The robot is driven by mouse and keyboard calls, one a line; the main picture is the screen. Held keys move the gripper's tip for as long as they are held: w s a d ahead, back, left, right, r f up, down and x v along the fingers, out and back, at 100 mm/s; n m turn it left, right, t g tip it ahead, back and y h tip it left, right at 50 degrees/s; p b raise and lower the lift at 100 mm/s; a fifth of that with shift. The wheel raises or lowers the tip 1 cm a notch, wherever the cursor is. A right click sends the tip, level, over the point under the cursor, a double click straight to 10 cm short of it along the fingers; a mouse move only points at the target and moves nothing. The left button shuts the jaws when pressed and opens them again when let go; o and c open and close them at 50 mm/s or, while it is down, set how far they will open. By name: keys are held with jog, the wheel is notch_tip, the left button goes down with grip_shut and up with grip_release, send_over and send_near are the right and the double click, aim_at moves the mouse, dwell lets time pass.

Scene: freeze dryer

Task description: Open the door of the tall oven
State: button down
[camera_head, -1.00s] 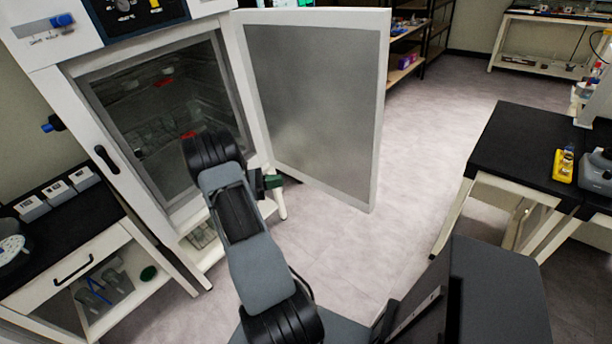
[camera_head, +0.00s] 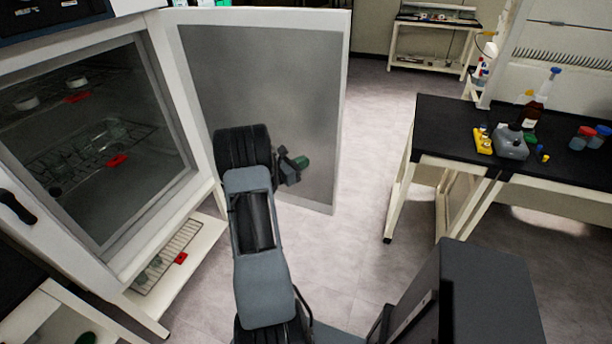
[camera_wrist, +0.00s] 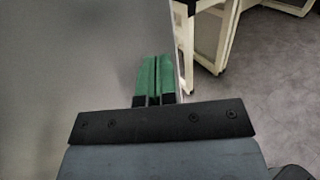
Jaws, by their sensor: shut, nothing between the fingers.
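The tall oven is at the left in the head view, with its white frame (camera_head: 189,120) around a dark interior with wire racks. Its door (camera_head: 300,90), a grey panel with a white rim, stands swung wide open to the right of the oven. My gripper (camera_head: 302,163) is in front of the lower part of the door panel. In the wrist view its green fingers (camera_wrist: 155,76) are together with nothing between them. The grey door panel (camera_wrist: 70,60) fills the left side there, its edge near the fingertips. I cannot tell whether they touch it.
A black-topped bench (camera_head: 440,120) with bottles and a yellow item (camera_head: 483,141) stands at the right. Another bench (camera_head: 432,30) is at the far back. Grey floor is clear between the door and the right bench. A black handle (camera_head: 17,207) shows at the left edge.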

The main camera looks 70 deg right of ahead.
jog(key=shift+w+d, duration=0.25)
jog(key=shift+d, duration=0.6)
jog(key=a+b, duration=0.1)
jog(key=a, duration=1.3)
jog(key=shift+w, duration=0.1)
